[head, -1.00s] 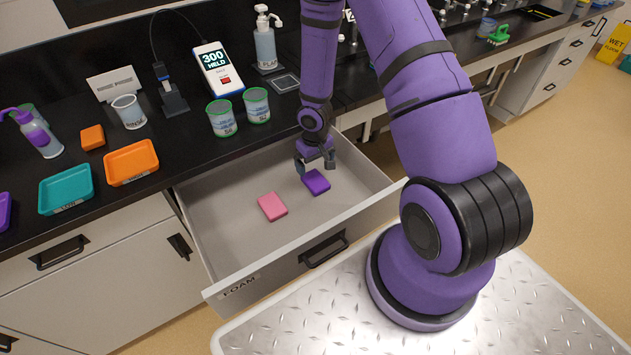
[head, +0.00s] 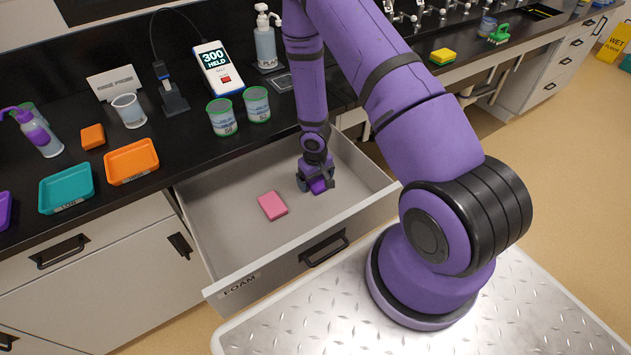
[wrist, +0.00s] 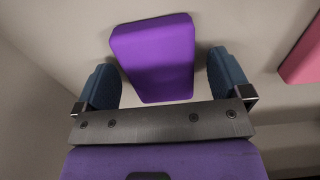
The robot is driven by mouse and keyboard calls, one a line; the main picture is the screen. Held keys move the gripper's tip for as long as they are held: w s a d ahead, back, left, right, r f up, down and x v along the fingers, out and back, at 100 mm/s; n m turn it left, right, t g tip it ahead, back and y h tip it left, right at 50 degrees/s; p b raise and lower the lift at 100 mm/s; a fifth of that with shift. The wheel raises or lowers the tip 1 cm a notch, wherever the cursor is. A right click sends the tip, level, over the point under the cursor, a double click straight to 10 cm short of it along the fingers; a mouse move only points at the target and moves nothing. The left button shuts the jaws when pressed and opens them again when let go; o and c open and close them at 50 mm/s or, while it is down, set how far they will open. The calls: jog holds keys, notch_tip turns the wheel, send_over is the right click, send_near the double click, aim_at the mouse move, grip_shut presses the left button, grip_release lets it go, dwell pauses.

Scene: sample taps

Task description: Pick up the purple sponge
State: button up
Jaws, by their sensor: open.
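The purple sponge (head: 319,187) lies on the floor of the open drawer and is partly hidden by my gripper in the head view. In the wrist view the purple sponge (wrist: 155,55) shows between and beyond my two blue fingers, with a gap on each side. My gripper (head: 317,187) is down in the drawer, open, over the sponge. It also shows in the wrist view (wrist: 165,82), with one finger on either side of the sponge's near part and nothing held.
A pink sponge (head: 272,205) lies left of my gripper in the drawer (head: 225,235), and its edge shows in the wrist view (wrist: 305,55). Drawer walls surround both sponges. Two lidded cups (head: 222,118) stand on the black counter behind.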

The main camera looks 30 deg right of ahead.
aim_at(316, 179)
jog(key=c, duration=1)
jog(key=shift+r, duration=0.15)
notch_tip(316, 179, up, 10)
